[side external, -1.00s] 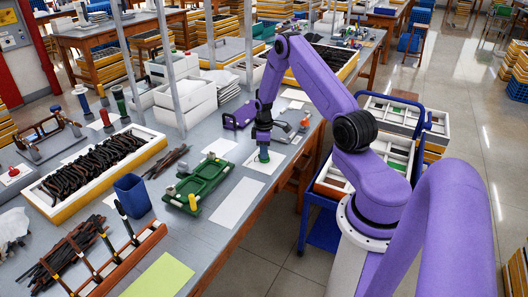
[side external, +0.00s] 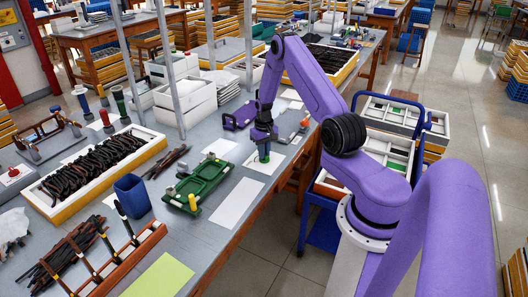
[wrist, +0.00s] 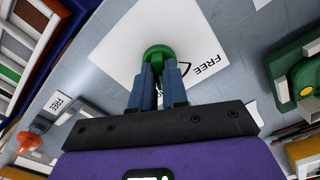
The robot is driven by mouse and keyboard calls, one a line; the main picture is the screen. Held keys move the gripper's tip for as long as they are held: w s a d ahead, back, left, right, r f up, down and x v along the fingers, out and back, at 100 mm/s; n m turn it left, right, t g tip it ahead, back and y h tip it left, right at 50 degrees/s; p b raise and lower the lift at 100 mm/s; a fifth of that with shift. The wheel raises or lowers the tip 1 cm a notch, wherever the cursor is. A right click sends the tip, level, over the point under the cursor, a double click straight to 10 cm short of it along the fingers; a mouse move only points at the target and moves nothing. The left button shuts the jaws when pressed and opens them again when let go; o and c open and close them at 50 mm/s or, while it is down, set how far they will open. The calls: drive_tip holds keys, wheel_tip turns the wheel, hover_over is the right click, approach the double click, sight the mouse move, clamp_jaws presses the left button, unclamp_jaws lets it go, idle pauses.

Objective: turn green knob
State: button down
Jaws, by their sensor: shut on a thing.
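The green knob (wrist: 159,54) shows in the wrist view on a white sheet marked FREE (wrist: 130,32). It also shows small in the side view (side external: 264,158), under my gripper. My gripper (wrist: 162,72) points down at the knob with its two blue fingers on either side of it, shut on it. The knob's lower part is partly hidden between the fingers.
A green tray fixture (side external: 205,180) with a yellow peg lies to the left on the bench. A purple fixture (side external: 240,117) stands behind. A white sheet (side external: 238,203) lies flat in front. The bench's wooden edge (side external: 262,205) is close on the right.

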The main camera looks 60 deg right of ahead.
drive_tip(key=shift+m, duration=1.5)
drive_tip(key=c, duration=1.1)
unclamp_jaws()
drive_tip(key=shift+c, duration=0.2)
drive_tip(key=shift+r, duration=0.1)
wheel_tip(320, 180, up, 17)
drive_tip(key=shift+r, duration=0.15)
